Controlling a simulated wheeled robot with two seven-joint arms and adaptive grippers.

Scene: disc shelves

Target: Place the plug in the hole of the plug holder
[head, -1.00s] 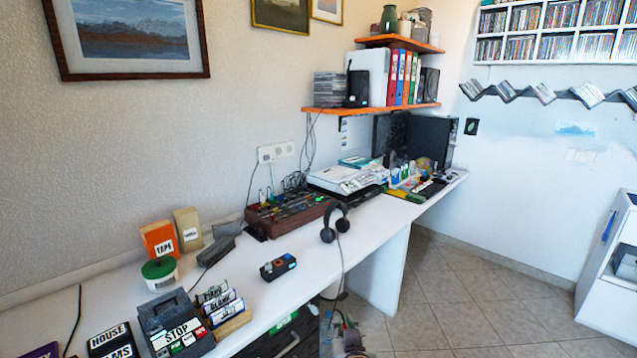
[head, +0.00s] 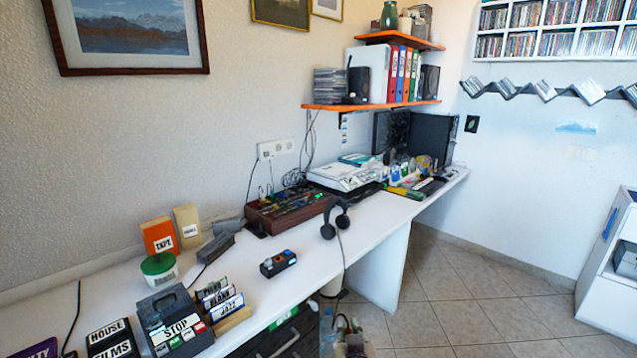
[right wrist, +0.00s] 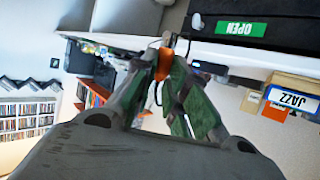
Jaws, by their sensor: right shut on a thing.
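My right gripper (head: 351,347) shows at the bottom edge of the head view, low in front of the desk. In the right wrist view its green-padded fingers (right wrist: 163,68) are shut on a small orange plug (right wrist: 158,82) with a pale tip. The plug is mostly hidden by the fingers. A small dark box (head: 278,263) with blue and red round tops stands near the desk's front edge. It may be the plug holder; I cannot make out a hole in it. My left gripper is not in view.
The white desk (head: 300,247) has free room around the dark box. Headphones (head: 335,218) stand behind it with a hanging cable. Labelled cassette boxes (head: 219,298) and a grey STOP box (head: 172,318) stand to the left. A dark drawer unit (head: 283,338) is below the desk.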

